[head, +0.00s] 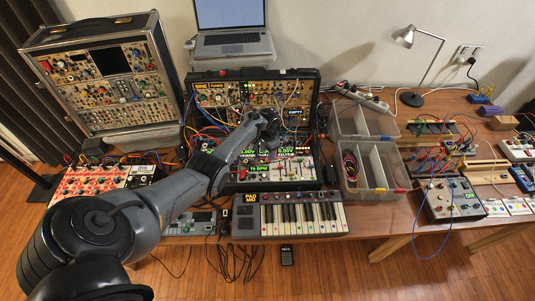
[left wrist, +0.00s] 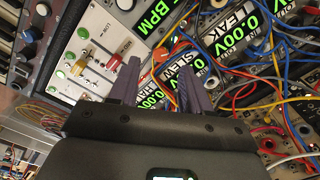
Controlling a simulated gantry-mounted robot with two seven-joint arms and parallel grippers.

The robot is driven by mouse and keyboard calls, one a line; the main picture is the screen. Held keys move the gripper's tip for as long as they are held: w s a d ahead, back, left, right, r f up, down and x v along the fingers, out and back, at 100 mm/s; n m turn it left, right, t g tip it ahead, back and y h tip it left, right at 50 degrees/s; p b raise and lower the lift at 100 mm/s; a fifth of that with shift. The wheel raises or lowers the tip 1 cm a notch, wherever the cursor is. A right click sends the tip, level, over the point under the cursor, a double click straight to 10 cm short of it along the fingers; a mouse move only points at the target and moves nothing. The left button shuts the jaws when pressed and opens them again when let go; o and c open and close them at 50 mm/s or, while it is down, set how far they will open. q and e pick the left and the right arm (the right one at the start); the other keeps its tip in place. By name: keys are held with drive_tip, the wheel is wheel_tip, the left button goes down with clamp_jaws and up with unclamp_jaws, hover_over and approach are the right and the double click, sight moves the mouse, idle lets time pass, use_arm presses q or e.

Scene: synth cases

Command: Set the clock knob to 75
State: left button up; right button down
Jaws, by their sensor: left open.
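The modular synth case (head: 312,100) stands open at the middle of the table, full of knobs, cables and green displays. A BPM display (head: 258,169) is on its lower panel. Its number looks like 75 but is too small to read surely. The BPM display also shows in the left wrist view (left wrist: 152,45), its number out of sight. A red and yellow control (left wrist: 114,62) is beside the left finger there; I cannot tell whether it is the clock knob. My left gripper (head: 268,127) is over the case. In the left wrist view my left gripper (left wrist: 160,82) is open, with nothing visibly held.
Patch cables (left wrist: 240,95) hang across the panel close to the right finger. A keyboard (head: 300,214) lies in front of the case, with a laptop (head: 231,40) behind. Clear bins (head: 372,170) stand at right, and a red-and-white module (head: 85,188) at left.

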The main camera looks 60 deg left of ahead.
use_arm(q)
wheel_tip(320, 180, up, 6)
drive_tip(key=p, duration=0.1)
drive_tip(key=shift+p, duration=0.3)
drive_tip(key=shift+d, duration=0.1)
